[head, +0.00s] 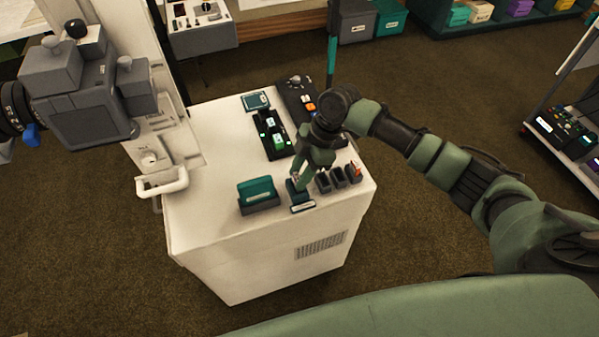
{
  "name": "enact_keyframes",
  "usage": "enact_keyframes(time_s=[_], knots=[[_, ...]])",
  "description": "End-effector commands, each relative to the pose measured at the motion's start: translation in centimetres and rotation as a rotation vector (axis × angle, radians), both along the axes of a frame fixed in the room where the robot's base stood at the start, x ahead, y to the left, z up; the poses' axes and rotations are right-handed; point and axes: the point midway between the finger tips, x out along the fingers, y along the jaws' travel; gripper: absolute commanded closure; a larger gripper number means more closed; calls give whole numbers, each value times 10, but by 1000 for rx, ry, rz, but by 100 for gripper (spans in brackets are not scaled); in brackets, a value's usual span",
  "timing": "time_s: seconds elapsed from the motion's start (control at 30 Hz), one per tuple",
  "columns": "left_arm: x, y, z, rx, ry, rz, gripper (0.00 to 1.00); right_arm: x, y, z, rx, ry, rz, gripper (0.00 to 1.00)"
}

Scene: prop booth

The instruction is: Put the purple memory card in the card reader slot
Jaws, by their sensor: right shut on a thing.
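My right gripper (299,181) points down at the front edge of the white cabinet top. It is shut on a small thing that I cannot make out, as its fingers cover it. Directly below the fingertips is a small dark teal block with a pale label (302,208), possibly the card reader; its slot cannot be made out. I cannot tell whether the held thing touches it. No purple card is clearly visible. My left gripper is not in view.
The white cabinet (232,236) carries a grey holder with a teal piece (258,194) left of the gripper. Small dark slotted holders (339,177) stand close on its right. A black unit with green lights (272,138) lies behind. A camera (90,95) stands at left.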

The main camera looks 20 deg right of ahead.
Motion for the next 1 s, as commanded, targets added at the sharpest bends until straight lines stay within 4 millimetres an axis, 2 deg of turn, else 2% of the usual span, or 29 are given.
enact_keyframes(time_s=[1.0], knots=[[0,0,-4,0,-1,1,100,0,0,-13,0,1,0,100]])
